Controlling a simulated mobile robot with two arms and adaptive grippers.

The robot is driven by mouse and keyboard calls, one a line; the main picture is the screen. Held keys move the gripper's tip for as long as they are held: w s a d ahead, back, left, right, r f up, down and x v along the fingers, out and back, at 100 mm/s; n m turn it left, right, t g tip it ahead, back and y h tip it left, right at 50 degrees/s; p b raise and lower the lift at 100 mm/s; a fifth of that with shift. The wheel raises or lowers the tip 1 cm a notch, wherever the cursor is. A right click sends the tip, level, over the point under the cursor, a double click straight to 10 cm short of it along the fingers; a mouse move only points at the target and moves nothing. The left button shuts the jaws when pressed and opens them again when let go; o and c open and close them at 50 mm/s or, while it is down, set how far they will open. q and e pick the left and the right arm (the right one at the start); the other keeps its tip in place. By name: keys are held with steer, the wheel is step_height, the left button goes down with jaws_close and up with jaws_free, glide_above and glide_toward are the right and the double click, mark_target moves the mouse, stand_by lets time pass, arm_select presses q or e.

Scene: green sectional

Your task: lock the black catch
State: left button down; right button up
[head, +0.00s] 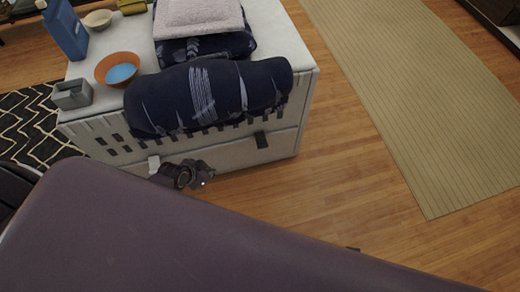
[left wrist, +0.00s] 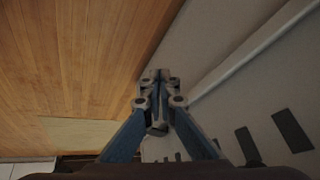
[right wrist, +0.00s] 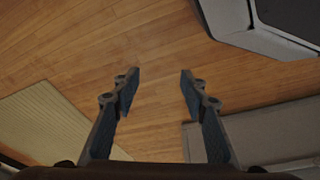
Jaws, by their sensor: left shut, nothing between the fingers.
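The black catch (head: 261,139) is a small dark block on the front of the pale chest (head: 225,152), right of its middle, at the seam below the row of dark slots. Whether it is locked is too small to tell. My left gripper (head: 203,176) is in front of the chest, left of the black catch and apart from it. In the left wrist view its fingers (left wrist: 157,78) are together and empty, close to the chest front. My right gripper (right wrist: 155,75) is open and empty above the wooden floor in the right wrist view.
A pale catch (head: 154,164) sits on the chest front, beside my left gripper. A dark blue patterned cushion (head: 210,95) overhangs the front edge on top. An orange bowl (head: 118,68), grey box (head: 72,94) and blue carton (head: 66,30) stand left.

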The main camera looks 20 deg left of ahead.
mark_target(266, 145)
arm_select(q)
steer(key=w+d+r+m+h+b, duration=0.2)
steer(key=w+d+r+m+b, duration=0.1)
steer(key=w+d+r+b, duration=0.1)
steer(key=w+d+r+m+t+h+b, duration=0.1)
steer(key=w+d+r+m+h+b, duration=0.2)
steer(key=r, duration=0.6)
steer(key=w+d+m+b, duration=0.1)
steer(key=w+d+b, duration=0.1)
steer(key=b, duration=0.1)
steer(key=shift+w+d+r, duration=0.25)
steer(key=shift+r, duration=0.05)
arm_select(e)
step_height(266, 145, up, 14)
steer(key=w+t, duration=0.1)
steer(key=shift+w, duration=0.2)
steer(key=shift+f, duration=0.1)
